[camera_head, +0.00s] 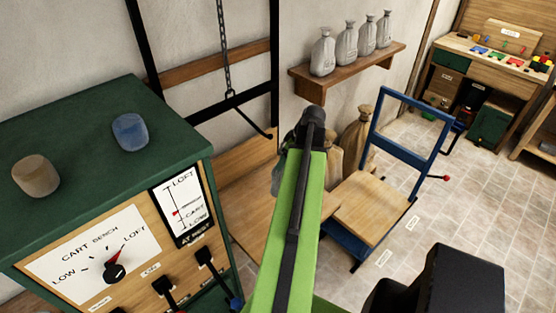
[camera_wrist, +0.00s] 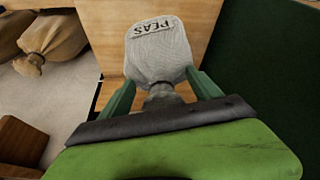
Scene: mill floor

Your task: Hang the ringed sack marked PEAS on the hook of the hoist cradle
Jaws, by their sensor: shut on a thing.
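In the wrist view the pale grey sack marked PEAS (camera_wrist: 158,50) is held at its neck between the green fingers of my gripper (camera_wrist: 160,88). Its lettering appears upside down, and its ring cannot be made out. In the head view my arm hides most of the gripper and sack. The hoist chain (camera_head: 225,50) hangs left of my arm, with a thin dark rod ending in what looks like the hook (camera_head: 269,136), a little left of my wrist. The wooden cradle (camera_head: 262,205) is below it, partly behind my arm. The sack appears apart from the hook.
A green-topped cabinet (camera_head: 75,125) with a dial and levers stands at left, bearing a brown and a blue lump. A wall shelf (camera_head: 345,72) holds several grey sacks. Brown sacks (camera_head: 360,130) and a blue-framed cart (camera_head: 375,205) stand right of my arm. Tiled floor is open farther right.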

